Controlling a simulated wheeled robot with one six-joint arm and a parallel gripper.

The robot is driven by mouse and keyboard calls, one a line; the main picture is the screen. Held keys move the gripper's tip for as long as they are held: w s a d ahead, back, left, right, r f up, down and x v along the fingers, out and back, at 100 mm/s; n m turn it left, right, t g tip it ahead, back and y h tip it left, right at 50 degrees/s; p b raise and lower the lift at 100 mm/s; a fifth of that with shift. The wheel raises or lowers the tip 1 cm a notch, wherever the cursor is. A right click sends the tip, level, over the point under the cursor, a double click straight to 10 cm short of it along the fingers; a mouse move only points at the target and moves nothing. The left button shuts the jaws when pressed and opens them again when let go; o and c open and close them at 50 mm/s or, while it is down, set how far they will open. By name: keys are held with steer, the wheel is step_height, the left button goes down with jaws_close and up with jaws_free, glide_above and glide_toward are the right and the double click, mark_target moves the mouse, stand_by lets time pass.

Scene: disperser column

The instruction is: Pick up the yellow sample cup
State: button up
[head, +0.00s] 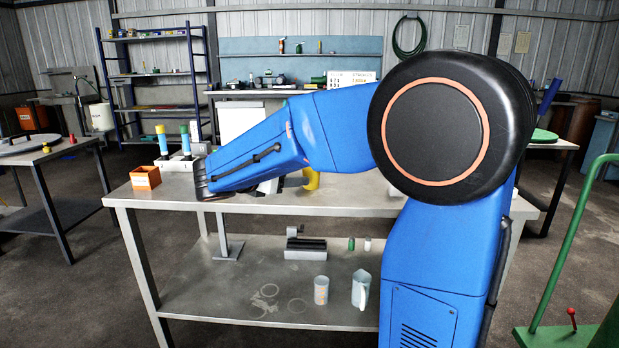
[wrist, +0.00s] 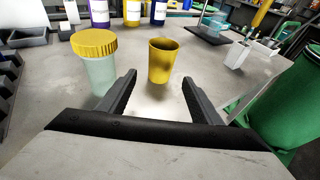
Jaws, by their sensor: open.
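The yellow sample cup (wrist: 162,62) stands upright and open-topped on the grey metal bench (wrist: 55,125). In the wrist view it is just beyond my gripper (wrist: 159,80), roughly centred between the two fingertips. My gripper is open and empty, with the fingers apart and no visible contact with the cup. In the head view a yellow object (head: 312,179) on the bench shows beside my arm, partly hidden by it; I cannot tell for sure that it is the same cup.
A clear jar with a yellow lid (wrist: 95,55) stands close to the left finger. A green container (wrist: 290,100) is at the right, with a white holder (wrist: 237,55) behind. Labelled bottles (wrist: 99,13) stand at the back. An orange box (head: 145,178) is at the bench's left end.

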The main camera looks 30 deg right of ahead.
mark_target(311, 177)
steer(key=x, duration=1)
steer(key=shift+w+d+f, duration=0.15)
steer(key=shift+d, duration=0.2)
steer(key=c, duration=1.2)
